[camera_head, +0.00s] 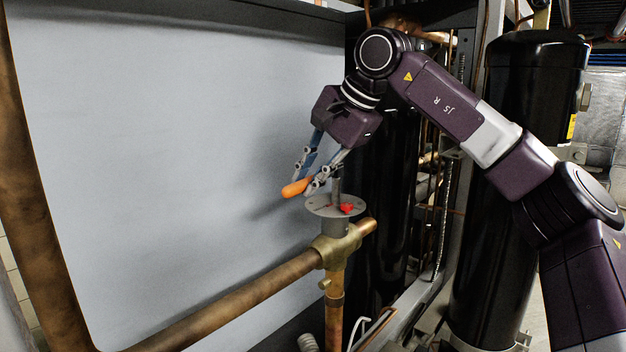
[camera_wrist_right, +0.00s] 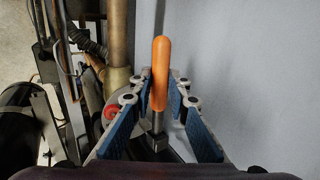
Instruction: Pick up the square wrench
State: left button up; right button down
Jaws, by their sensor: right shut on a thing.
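The square wrench shows as an orange handle (camera_head: 297,187) between the fingers of my right gripper (camera_head: 309,180). In the right wrist view the orange handle (camera_wrist_right: 161,72) points away from the palm, and a grey metal shaft (camera_wrist_right: 157,124) runs back between the blue finger pads. My right gripper is shut on the wrench, just above and left of a round metal plate (camera_head: 322,208) on a valve. The far end of the wrench is partly hidden by the fingers in the head view. My left gripper is not in view.
The plate bears a red piece (camera_head: 346,209) and an upright stem, above a brass valve body (camera_head: 338,246) on a copper pipe (camera_head: 235,301). A large grey panel (camera_head: 170,150) stands close behind. Black cylinders (camera_head: 500,250) stand at the right.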

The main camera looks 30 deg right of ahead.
jog(key=shift+r, duration=0.5)
notch_tip(320, 180, up, 13)
jog(key=p, duration=0.5)
dwell(0.7)
dwell(0.5)
